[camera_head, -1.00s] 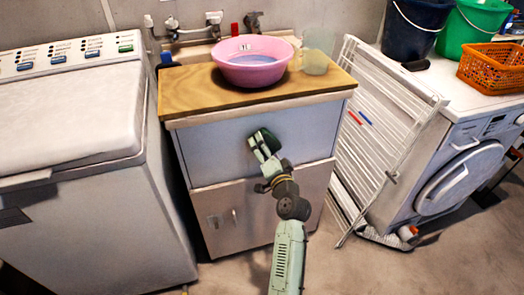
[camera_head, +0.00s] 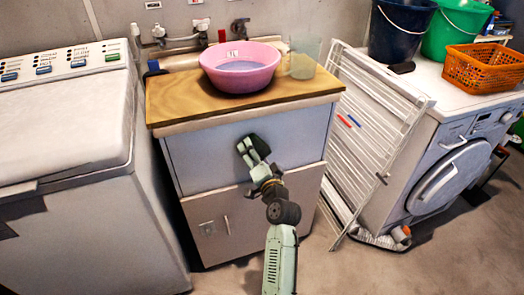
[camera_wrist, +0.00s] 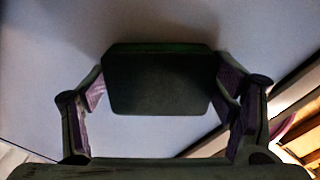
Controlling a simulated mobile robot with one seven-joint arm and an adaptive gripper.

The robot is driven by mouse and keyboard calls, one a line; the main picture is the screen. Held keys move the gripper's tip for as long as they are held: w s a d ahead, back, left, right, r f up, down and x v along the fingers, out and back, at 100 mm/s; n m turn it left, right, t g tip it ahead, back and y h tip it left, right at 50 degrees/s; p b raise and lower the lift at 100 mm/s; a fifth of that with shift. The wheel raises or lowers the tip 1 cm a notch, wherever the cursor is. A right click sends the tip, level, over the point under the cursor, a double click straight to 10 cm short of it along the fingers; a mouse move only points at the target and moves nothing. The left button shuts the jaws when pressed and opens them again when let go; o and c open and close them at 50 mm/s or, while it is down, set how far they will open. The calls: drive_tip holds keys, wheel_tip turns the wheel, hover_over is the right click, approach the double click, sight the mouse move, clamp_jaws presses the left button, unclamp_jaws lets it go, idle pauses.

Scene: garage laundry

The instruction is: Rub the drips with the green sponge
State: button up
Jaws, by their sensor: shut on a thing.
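My gripper (camera_head: 253,151) is in front of the upper panel of the sink cabinet (camera_head: 195,160). It is shut on the green sponge (camera_wrist: 160,82), which looks very dark in the wrist view, held between both fingers. In the head view the sponge (camera_head: 258,143) shows as a dark patch at the fingertips, against or close to the panel; I cannot tell whether it touches. No drips can be made out on the visible part of the panel. The sponge and gripper hide part of it.
A pink basin (camera_head: 240,84) and a clear jug (camera_head: 302,62) stand on the wooden top (camera_head: 180,100). A white washer (camera_head: 60,130) is at left. A folded drying rack (camera_head: 365,130) leans at right, beside a front-loading machine (camera_head: 445,185). Floor is bare in front.

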drive_tip(key=shift+s+a+y, duration=0.1)
drive_tip(key=shift+a+y, duration=0.2)
drive_tip(key=shift+a, duration=0.6)
drive_tip(key=b+v, duration=0.2)
drive_tip(key=v, duration=0.4)
drive_tip(key=shift+d, duration=0.25)
drive_tip(key=b+v, duration=0.1)
drive_tip(key=v, duration=0.2)
